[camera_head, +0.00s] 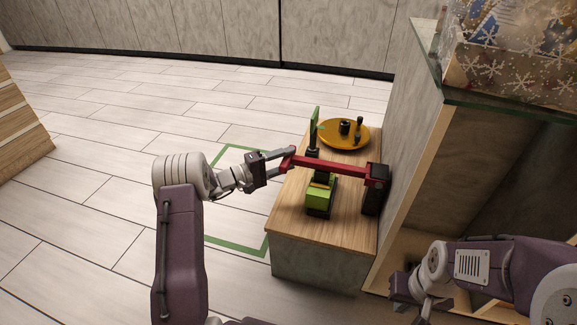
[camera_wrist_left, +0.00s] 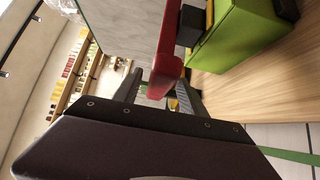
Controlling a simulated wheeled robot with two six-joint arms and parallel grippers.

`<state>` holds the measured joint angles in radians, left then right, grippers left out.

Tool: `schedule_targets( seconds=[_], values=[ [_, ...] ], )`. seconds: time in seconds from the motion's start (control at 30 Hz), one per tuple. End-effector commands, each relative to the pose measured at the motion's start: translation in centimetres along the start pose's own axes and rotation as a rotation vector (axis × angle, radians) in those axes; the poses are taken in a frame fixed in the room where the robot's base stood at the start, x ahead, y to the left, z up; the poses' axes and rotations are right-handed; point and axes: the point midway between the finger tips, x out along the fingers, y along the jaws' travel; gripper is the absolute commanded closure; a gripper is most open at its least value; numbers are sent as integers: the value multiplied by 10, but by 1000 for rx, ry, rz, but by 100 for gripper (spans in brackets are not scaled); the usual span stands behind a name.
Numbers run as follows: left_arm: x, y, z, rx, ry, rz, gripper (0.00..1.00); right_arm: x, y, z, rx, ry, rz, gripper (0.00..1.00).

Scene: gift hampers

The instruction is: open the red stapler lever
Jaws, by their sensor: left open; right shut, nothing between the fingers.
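The red stapler lever (camera_head: 335,168) runs nearly level above the wooden cabinet top, from a black upright block (camera_head: 375,190) on the right to its free end on the left. My left gripper (camera_head: 287,158) is at that free end. In the left wrist view, the red lever (camera_wrist_left: 169,55) reaches between the two spread fingers (camera_wrist_left: 160,92); I cannot tell whether either finger touches it. A green and black stapler body (camera_head: 320,195) stands under the lever. My right gripper (camera_head: 404,288) is shut and empty at the lower right, away from the stapler.
A yellow-orange plate (camera_head: 345,133) with small dark items lies behind the lever. A thin green upright piece (camera_head: 314,128) stands near it. A tall grey-sided shelf (camera_head: 410,130) with a glass top closes off the right.

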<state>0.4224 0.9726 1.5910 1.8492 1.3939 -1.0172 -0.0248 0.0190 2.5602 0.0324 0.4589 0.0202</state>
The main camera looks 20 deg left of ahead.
Motion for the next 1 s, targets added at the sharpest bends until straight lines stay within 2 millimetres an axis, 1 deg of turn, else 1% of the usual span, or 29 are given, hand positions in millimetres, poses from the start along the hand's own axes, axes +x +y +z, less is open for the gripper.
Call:
schedule_targets(
  seconds=[0.03, 0.1, 0.3, 0.33, 0.5, 1.0],
  values=[
    [4, -2, 0, 2, -1, 0, 51, 4, 0, 0, 0, 0, 0, 100],
    [7, 0, 0, 2, 0, 0, 51, 5, 0, 0, 0, 0, 0, 100],
    [7, 1, 0, 0, 1, 0, 51, 4, 0, 0, 0, 0, 0, 100],
    [7, 1, 0, 0, 1, 0, 54, 4, 0, 0, 0, 0, 0, 100],
    [7, 1, 0, 0, 1, 0, 100, 4, 0, 0, 0, 0, 0, 100],
    [7, 1, 0, 0, 0, -1, 100, 4, 0, 0, 0, 0, 0, 100]
  ],
)
